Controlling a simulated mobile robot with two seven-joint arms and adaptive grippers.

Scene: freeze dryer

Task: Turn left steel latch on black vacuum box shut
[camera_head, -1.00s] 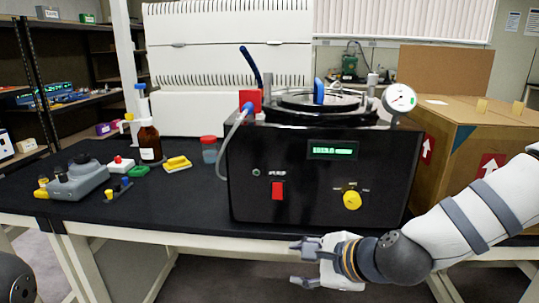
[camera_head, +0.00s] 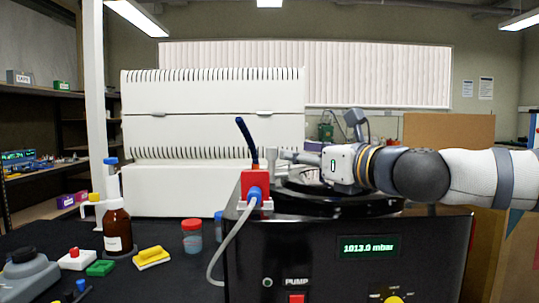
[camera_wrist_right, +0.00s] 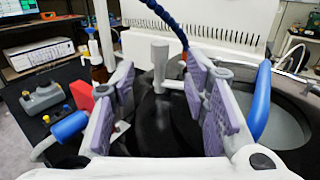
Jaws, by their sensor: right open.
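The black vacuum box (camera_head: 325,255) stands at the right end of the bench, its display reading 1013.0 mbar. The left steel latch (camera_wrist_right: 160,64) is a grey post with a short side arm pointing right in the wrist view. It also shows at the box's top left in the head view (camera_head: 272,157). My right gripper (camera_wrist_right: 160,105) is open over the box top, its purple pads on either side of the latch in the picture; I see no grip on it. My left gripper is out of view.
A red block (camera_head: 254,182) with a blue hose fitting sits left of the latch. A blue lid handle (camera_wrist_right: 262,100) stands close to the right finger. A brown bottle (camera_head: 117,228) and a red-capped jar (camera_head: 192,237) stand left. A cardboard box (camera_head: 450,130) is behind right.

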